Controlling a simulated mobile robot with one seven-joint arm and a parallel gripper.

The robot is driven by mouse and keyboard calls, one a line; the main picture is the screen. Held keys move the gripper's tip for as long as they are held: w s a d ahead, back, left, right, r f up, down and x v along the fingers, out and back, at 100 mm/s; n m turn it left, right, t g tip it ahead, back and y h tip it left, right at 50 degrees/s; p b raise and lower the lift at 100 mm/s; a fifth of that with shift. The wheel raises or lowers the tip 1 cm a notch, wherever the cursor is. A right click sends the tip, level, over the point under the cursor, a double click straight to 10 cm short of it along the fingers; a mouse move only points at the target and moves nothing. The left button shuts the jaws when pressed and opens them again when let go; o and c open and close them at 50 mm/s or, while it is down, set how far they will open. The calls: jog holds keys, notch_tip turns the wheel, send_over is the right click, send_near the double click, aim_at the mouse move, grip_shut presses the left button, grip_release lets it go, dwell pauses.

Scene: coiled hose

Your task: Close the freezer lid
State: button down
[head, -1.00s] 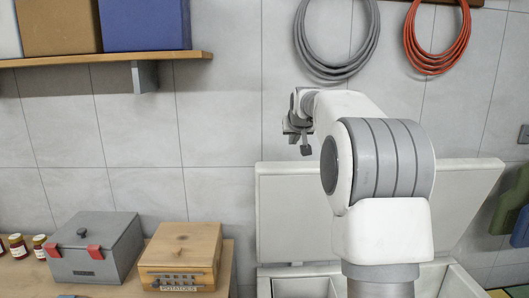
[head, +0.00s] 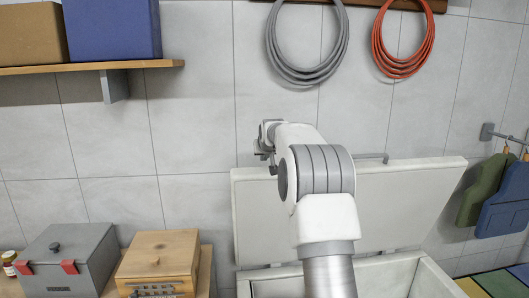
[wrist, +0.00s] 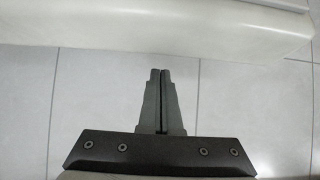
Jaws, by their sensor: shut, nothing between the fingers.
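The white freezer lid (head: 410,203) stands raised, leaning back toward the tiled wall in the head view. A grey bar handle (head: 372,157) shows at its top edge. The open freezer body (head: 432,280) is below it, partly hidden behind my arm. My gripper (head: 266,148) is near the lid's upper left corner; the head view does not settle whether they touch. In the wrist view my gripper (wrist: 160,72) has its fingers together with nothing between them. A pale edge (wrist: 160,30) lies just beyond the fingertips, with a small gap showing; it looks like part of the freezer.
A grey box (head: 65,260) and a wooden box (head: 160,255) stand at the lower left. A shelf (head: 30,71) is above them. Grey hose (head: 275,45) and orange hose (head: 380,40) hang on the wall. Green and blue items (head: 500,205) hang at right.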

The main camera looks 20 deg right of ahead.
jog(key=shift+s+a+f, duration=0.15)
jog(key=shift+s+a, duration=0.05)
jog(key=shift+s, duration=0.4)
jog(key=shift+s+a+f, duration=0.15)
jog(key=shift+s+a, duration=0.05)
jog(key=shift+s, duration=0.4)
jog(key=shift+f, duration=0.15)
